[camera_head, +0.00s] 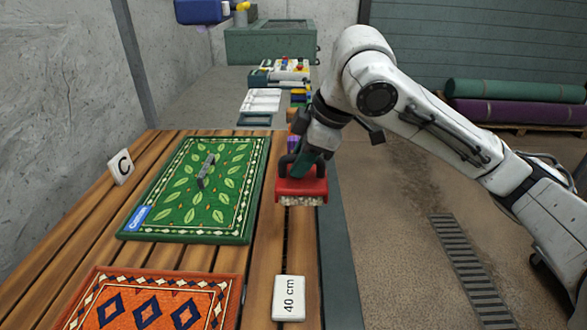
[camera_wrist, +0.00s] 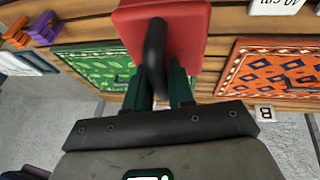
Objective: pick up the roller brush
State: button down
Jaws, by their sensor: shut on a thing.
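The roller brush (camera_head: 302,188) is a red block with a black loop handle and pale bristles underneath. It is at the right side of the slatted table, right of the green rug. In the wrist view its red body (camera_wrist: 190,35) and black handle (camera_wrist: 155,50) fill the top centre. My gripper (camera_head: 300,162) is shut on the handle; its dark green fingers (camera_wrist: 160,92) stand on either side of it. The bristles face down. I cannot tell whether they touch the table.
A green leaf-patterned rug (camera_head: 180,215) with a small grey object (camera_head: 206,170) on it lies left. An orange rug (camera_head: 110,310) and a "40 cm" block (camera_head: 289,298) are nearer. Coloured items (camera_head: 285,70) stand behind; a floor grate (camera_head: 468,265) is right.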

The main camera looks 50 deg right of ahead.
jog(key=s+a+r+b, duration=0.3)
jog(key=s+a+b, duration=0.1)
jog(key=s+b, duration=0.2)
jog(key=shift+s+a+r+b, duration=0.25)
jog(key=shift+s+b, duration=0.1)
jog(key=shift+s, duration=0.3)
jog(key=c, duration=1.6)
grip_release()
jog(key=shift+c, duration=1.3)
grip_shut()
